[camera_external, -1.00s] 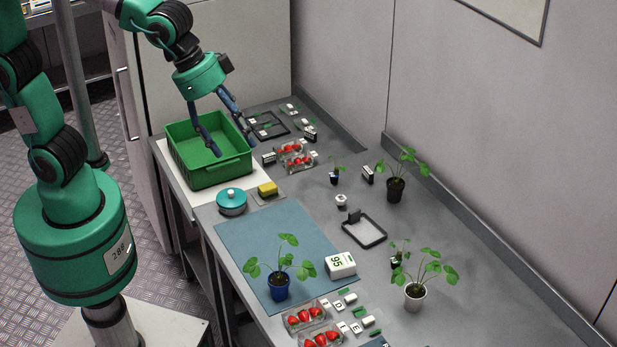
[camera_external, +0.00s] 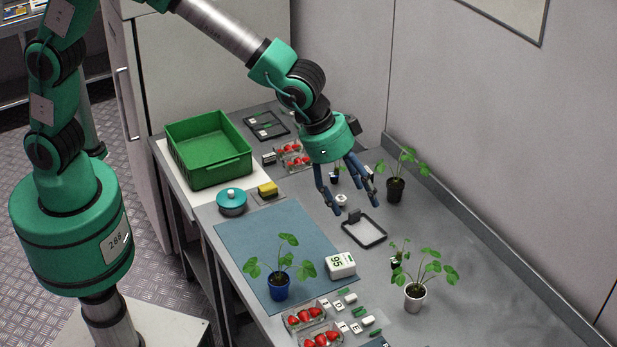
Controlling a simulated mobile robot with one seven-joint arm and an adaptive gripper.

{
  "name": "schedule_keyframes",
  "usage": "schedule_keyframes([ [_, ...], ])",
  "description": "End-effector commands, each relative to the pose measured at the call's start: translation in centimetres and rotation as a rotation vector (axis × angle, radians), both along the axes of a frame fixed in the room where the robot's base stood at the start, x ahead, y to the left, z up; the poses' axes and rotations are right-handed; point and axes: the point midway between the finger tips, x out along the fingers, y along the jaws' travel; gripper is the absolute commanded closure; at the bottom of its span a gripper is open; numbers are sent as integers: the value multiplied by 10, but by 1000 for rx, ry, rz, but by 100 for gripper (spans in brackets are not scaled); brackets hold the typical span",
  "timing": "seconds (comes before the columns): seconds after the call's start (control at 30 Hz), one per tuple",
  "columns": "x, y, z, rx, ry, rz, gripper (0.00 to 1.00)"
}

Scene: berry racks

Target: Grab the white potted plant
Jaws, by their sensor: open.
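The white potted plant (camera_external: 415,296) stands upright on the grey table at the lower right, with several green leaves spreading above its pot. My gripper (camera_external: 352,208) is open and empty. Its blue fingers point down over the table near the small black-framed tray, behind and to the left of the white pot and well apart from it.
A blue-potted plant (camera_external: 279,288) stands on the blue mat (camera_external: 240,230), beside a white box marked 95 (camera_external: 341,265). A small dark-potted seedling (camera_external: 396,262) stands close behind the white pot. A black-potted plant (camera_external: 396,190) stands near the wall. Strawberry punnets (camera_external: 304,317) lie at the front.

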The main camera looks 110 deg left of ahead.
Motion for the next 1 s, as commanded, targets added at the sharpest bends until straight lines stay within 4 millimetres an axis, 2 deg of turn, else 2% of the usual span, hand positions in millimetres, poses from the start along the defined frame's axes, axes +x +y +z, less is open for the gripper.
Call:
schedule_keyframes([
  [0.1,27,3,-26,0,8,6,34],
  [0.3,66,7,-73,-3,16,17,34],
  [0.6,111,12,-144,-7,23,30,34],
  [0.8,123,13,-169,-8,26,35,34],
  [1.0,125,14,-173,-8,25,36,34],
])
